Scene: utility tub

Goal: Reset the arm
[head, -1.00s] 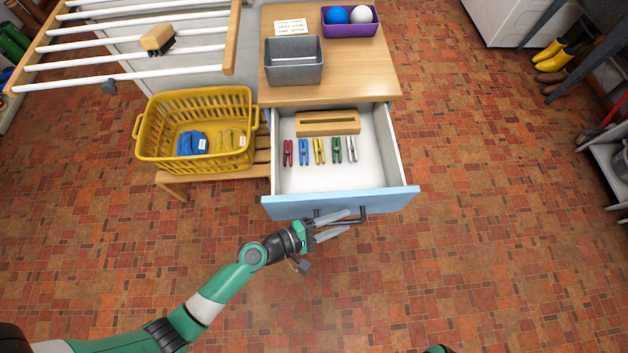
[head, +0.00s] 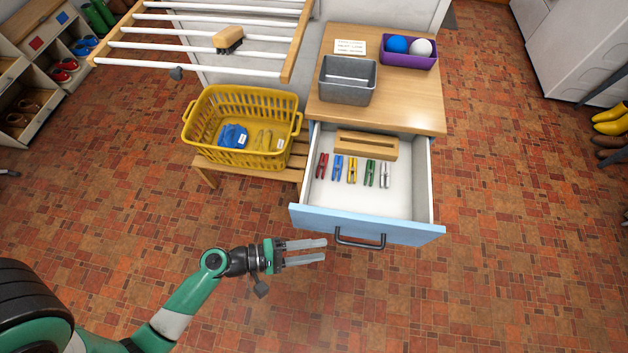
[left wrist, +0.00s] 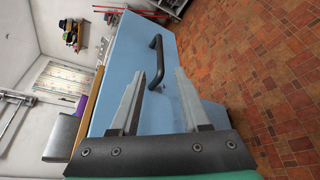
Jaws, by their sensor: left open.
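My left gripper (head: 304,252) is open and empty, in front of the open drawer and to the left of its handle. In the head view its fingers point right, clear of the black drawer handle (head: 360,241). In the left wrist view the two fingers (left wrist: 153,90) are spread, with the handle (left wrist: 156,62) beyond them and the blue drawer front (left wrist: 118,65) behind it. The drawer (head: 410,225) stands pulled out. My right gripper is not in view.
A yellow basket (head: 200,118) stands on a wooden bench (head: 207,172) left of the drawer. The countertop holds a grey bin (head: 346,92) and a purple tray (head: 408,60). The tiled floor in front is clear.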

